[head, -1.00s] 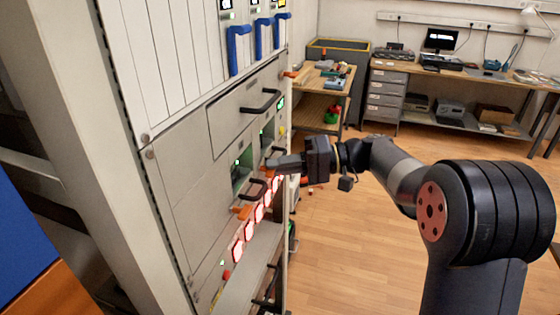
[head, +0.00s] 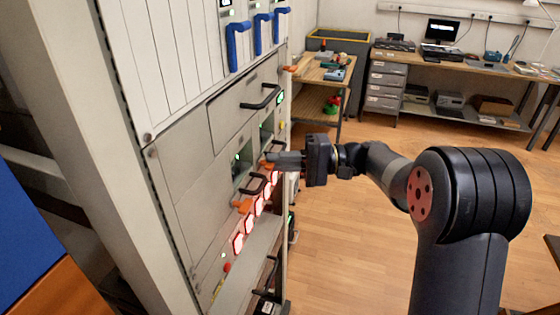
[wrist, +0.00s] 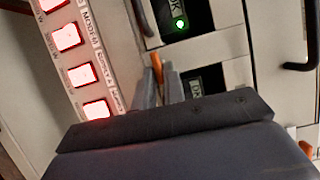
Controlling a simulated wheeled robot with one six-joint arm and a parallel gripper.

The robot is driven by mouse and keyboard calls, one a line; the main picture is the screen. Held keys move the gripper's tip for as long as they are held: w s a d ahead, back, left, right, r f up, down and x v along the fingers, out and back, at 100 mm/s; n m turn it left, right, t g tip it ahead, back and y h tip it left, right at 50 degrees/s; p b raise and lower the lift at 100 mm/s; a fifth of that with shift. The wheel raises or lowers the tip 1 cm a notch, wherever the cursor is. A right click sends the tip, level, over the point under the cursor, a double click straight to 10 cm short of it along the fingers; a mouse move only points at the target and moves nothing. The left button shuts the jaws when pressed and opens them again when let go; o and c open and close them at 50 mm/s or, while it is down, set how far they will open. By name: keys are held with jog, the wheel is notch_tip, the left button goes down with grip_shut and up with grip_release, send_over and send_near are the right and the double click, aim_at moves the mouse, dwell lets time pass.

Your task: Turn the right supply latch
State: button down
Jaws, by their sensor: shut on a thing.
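The right supply latch, an orange lever (wrist: 156,66), stands between the fingers of my gripper (wrist: 160,88) in the wrist view. The fingers are shut on it and hide its lower part. In the head view my gripper (head: 275,158) reaches left to the rack front, with a little orange showing at its fingertips. The left supply latch (head: 242,206), also orange, sits nearer on the rack, clear of my gripper. The supplies carry green lights (wrist: 180,24) and OK displays.
A row of red-lit switches (head: 251,221) runs just below the supplies. Black handles (head: 262,98) jut from the rack front. Blue levers (head: 238,47) hang above. Workbenches (head: 455,72) stand at the back, with open wooden floor before them.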

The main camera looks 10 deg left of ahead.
jog(key=c, duration=1.5)
grip_release()
jog(key=shift+d, duration=0.1)
jog(key=b+v, duration=0.2)
jog(key=v, duration=0.8)
jog(key=shift+w+d, duration=0.15)
jog(key=shift+d, duration=0.15)
jog(key=p+x, duration=0.2)
jog(key=x, duration=0.9)
jog(key=shift+d, duration=0.1)
